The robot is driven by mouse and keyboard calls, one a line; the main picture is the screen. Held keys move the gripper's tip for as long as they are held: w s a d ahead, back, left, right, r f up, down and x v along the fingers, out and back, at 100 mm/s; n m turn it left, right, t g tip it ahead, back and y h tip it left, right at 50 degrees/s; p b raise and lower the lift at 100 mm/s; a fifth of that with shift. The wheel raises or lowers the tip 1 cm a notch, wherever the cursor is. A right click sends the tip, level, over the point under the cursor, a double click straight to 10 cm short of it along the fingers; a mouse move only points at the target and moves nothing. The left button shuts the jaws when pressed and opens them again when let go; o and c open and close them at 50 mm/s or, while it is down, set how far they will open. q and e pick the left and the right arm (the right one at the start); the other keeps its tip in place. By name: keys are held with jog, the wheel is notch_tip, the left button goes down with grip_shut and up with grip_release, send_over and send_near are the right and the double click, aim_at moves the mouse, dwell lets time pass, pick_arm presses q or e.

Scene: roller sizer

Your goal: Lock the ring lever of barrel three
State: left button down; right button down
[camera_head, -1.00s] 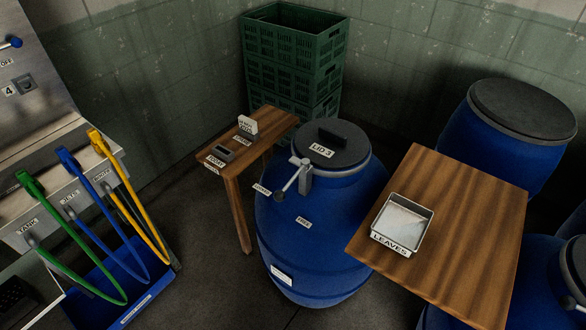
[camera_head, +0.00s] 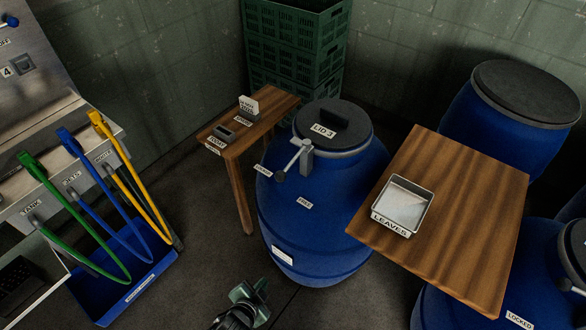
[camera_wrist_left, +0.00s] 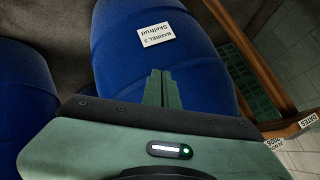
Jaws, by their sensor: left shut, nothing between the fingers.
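Barrel three (camera_head: 330,235) is a blue drum in the middle of the head view, with a dark lid (camera_head: 345,118) marked LID 3. Its grey ring lever (camera_head: 293,160) slants down and left from the ring, its dark knob between a small label (camera_head: 263,170), too blurred to read surely, and the FREE label (camera_head: 304,202). My left gripper (camera_head: 250,296) is low in the head view, in front of the barrel and apart from the lever. In the left wrist view its fingers (camera_wrist_left: 158,86) are shut and empty, before the barrel's BARREL 3 label (camera_wrist_left: 156,35). My right gripper is not in view.
A small wooden table (camera_head: 264,124) stands behind left of the barrel. A wooden table (camera_head: 460,215) with a LEAVES tray (camera_head: 391,230) stands close on the right. Green crates (camera_head: 294,50) are behind. A hose rack and blue bin (camera_head: 125,290) are at left.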

pick_arm(q)
jog(key=w+d+r+m+t+h, duration=0.1)
jog(key=w+d+r+t, duration=0.1)
jog(key=r, duration=0.8)
jog(key=w+d+r+m+t+h, duration=0.1)
jog(key=w+d+r+m+t, duration=0.1)
jog(key=r, duration=0.9)
jog(key=w+d+r+m+t, duration=0.2)
jog(key=w+d+r, duration=0.2)
jog(key=r, duration=0.6)
jog(key=shift+w+d+r+t+h, duration=0.35)
jog(key=shift+d+r+t+h, duration=0.05)
jog(key=w+f+p, duration=0.2)
jog(key=w+f, duration=0.1)
jog(key=w, duration=0.8)
jog(key=shift+w, duration=0.1)
